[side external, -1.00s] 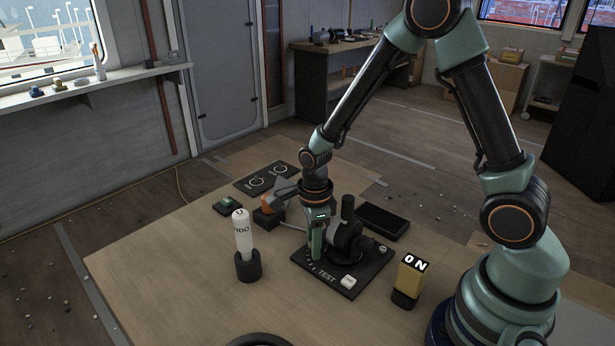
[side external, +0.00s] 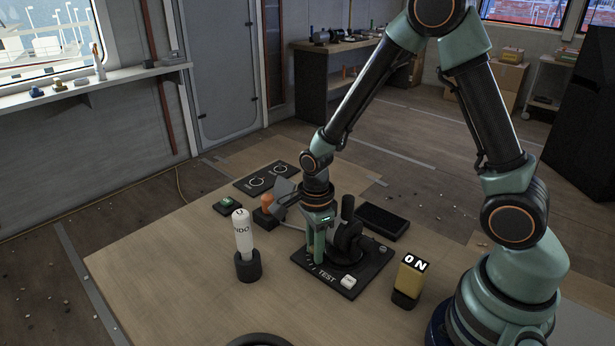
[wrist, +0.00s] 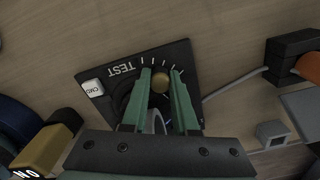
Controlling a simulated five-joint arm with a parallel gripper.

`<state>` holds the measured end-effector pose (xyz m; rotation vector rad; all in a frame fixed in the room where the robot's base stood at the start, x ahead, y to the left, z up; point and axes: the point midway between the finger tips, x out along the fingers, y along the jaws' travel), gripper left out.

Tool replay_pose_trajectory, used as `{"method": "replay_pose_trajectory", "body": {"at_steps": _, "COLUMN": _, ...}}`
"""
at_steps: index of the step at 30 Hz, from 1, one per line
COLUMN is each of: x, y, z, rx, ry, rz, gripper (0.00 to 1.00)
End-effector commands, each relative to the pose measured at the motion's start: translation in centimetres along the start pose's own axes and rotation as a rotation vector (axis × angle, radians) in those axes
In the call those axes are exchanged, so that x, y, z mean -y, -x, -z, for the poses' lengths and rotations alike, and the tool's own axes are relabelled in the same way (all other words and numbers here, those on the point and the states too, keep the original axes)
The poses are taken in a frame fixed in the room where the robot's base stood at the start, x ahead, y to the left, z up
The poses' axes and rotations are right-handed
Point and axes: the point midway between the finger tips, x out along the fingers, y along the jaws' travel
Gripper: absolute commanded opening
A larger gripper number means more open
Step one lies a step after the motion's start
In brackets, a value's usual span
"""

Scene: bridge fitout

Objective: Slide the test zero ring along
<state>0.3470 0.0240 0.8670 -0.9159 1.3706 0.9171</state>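The black test panel (side external: 352,285) lies on the wooden table, marked TEST with white tick marks and a white button (side external: 348,282). In the wrist view it also shows (wrist: 100,103). A small round brass-coloured knob (wrist: 160,80) stands by the tick marks. A dark ring-shaped part carries an upright black handle (side external: 347,208); how the knob joins the ring is hidden. My gripper (side external: 315,262) points down at the panel's left side. In the wrist view, its green fingers (wrist: 161,75) stand on both sides of the knob, close to it. I cannot tell whether they press on it.
A white marked cylinder (side external: 243,232) stands in a black holder at left. A yellow ON block (side external: 409,278) is at right. Behind are an orange knob (side external: 267,203) on a dark base, a black tray (side external: 382,221) and a green-topped box (side external: 227,205). The front-left table is clear.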

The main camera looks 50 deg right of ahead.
Motion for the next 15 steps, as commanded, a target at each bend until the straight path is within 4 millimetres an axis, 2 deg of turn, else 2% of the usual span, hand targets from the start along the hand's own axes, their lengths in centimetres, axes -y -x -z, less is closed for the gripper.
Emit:
{"method": "replay_pose_trajectory", "body": {"at_steps": 1, "x": 0.00, "y": 0.05, "z": 0.02, "rx": 0.000, "ry": -0.001, "rz": -0.001, "gripper": 0.46}}
{"method": "replay_pose_trajectory", "body": {"at_steps": 2, "x": 0.01, "y": 0.04, "z": 0.02, "rx": 0.000, "ry": -0.002, "rz": 0.000, "gripper": 0.57}}
{"method": "replay_pose_trajectory", "body": {"at_steps": 11, "x": 0.04, "y": 0.03, "z": 0.00, "rx": 0.000, "ry": -0.002, "rz": 0.001, "gripper": 0.57}}
{"method": "replay_pose_trajectory", "body": {"at_steps": 15, "x": 0.12, "y": 0.64, "z": -0.04, "rx": 0.002, "ry": -0.001, "rz": 0.004, "gripper": 0.57}}
